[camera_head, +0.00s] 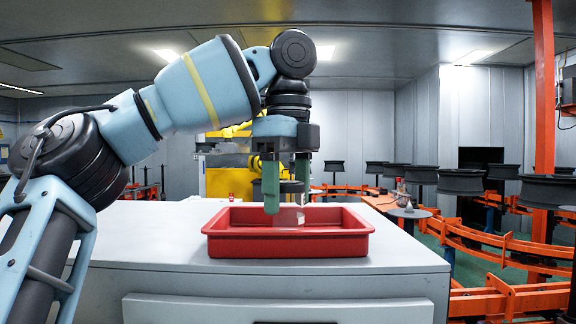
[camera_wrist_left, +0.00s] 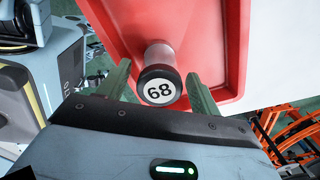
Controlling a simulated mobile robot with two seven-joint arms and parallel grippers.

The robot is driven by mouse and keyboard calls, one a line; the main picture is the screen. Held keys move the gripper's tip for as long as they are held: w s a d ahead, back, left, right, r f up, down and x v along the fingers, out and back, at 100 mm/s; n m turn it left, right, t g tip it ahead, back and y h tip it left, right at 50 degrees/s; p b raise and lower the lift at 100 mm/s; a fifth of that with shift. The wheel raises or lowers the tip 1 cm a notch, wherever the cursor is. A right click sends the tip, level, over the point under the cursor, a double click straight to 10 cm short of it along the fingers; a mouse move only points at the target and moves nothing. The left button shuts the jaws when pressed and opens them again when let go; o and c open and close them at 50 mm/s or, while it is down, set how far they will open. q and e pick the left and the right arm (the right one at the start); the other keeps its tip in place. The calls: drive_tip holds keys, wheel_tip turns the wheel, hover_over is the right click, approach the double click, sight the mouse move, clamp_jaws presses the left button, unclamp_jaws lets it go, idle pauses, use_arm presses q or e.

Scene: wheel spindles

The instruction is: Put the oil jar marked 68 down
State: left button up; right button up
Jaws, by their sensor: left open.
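The oil jar marked 68 (camera_wrist_left: 160,86) shows its black cap with a white disc in the left wrist view. Its pale body stands inside the red tray (camera_wrist_left: 232,50). In the head view the clear jar (camera_head: 291,215) is partly hidden behind a green finger, within the red tray (camera_head: 288,246). My left gripper (camera_head: 287,202) points down over the tray. Its green fingers are open, one on each side of the jar, with gaps to the cap visible in the left wrist view (camera_wrist_left: 160,90). My right gripper is not in view.
The tray sits on a light grey cabinet top (camera_head: 150,235), with free room to its left. Orange rails (camera_head: 480,245) and several dark wheels (camera_head: 548,190) on stands are at the right. A small bottle (camera_head: 401,196) stands on a round stand behind the cabinet.

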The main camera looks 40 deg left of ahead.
use_arm(q)
drive_tip(key=shift+r, duration=2.3)
